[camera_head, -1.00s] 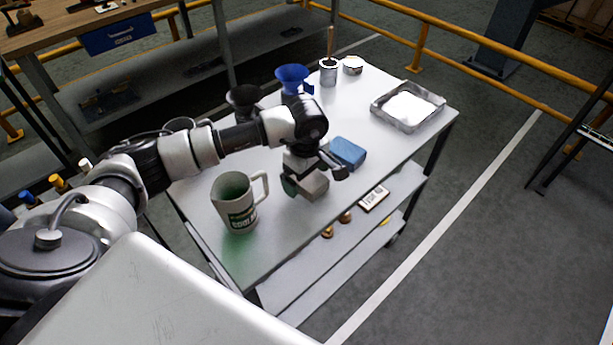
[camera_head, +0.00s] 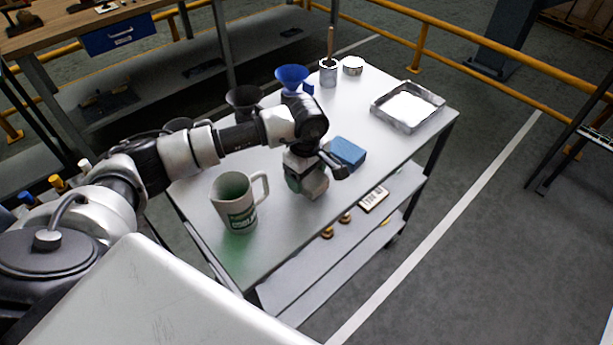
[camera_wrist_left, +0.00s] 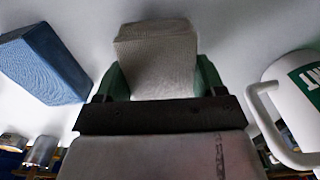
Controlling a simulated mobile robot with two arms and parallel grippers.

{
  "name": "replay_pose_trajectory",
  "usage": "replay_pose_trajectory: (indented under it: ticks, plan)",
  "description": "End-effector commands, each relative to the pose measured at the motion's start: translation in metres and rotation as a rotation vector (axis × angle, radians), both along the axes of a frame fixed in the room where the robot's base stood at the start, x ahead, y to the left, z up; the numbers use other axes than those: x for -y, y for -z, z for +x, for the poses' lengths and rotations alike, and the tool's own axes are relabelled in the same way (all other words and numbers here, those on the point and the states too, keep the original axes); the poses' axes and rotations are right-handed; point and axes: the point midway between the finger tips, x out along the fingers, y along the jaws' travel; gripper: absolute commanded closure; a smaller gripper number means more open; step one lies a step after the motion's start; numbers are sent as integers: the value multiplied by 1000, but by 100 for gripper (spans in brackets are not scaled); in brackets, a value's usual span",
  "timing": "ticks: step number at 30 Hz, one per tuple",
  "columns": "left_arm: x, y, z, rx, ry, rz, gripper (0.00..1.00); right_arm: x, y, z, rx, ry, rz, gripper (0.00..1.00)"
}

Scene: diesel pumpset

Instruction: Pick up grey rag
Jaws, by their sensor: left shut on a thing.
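The grey rag (camera_head: 316,184) is a folded light-grey block on the white cart top, partly hidden by my left gripper in the head view. In the left wrist view the rag (camera_wrist_left: 156,60) sits between the two green fingers. My left gripper (camera_head: 306,184) reaches down over it; in the wrist view the gripper (camera_wrist_left: 158,80) is shut on the rag, with a finger against each side. I cannot tell whether the rag is clear of the cart top. My right gripper is not in view.
A blue folded rag (camera_head: 348,152) lies just behind the gripper. A white and green jug (camera_head: 236,206) stands to its left. Blue (camera_head: 292,78) and black (camera_head: 244,98) funnels, a tin with a brush (camera_head: 328,74) and a metal tray (camera_head: 408,106) stand farther back on the cart.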

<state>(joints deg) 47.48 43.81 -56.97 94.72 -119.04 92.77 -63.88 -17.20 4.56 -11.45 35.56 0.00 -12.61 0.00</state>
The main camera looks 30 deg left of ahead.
Motion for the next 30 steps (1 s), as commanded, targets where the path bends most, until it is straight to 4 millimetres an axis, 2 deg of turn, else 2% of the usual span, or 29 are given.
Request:
replay_pose_trajectory:
  ticks: [7,15,21,30]
  plan:
    - [-1,-35,1,7,0,1,54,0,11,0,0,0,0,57]
    - [55,-67,-9,5,6,-1,54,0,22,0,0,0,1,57]
    - [87,-86,-16,2,5,-1,54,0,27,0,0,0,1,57]
    - [112,-102,-21,0,1,1,54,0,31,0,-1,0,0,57]
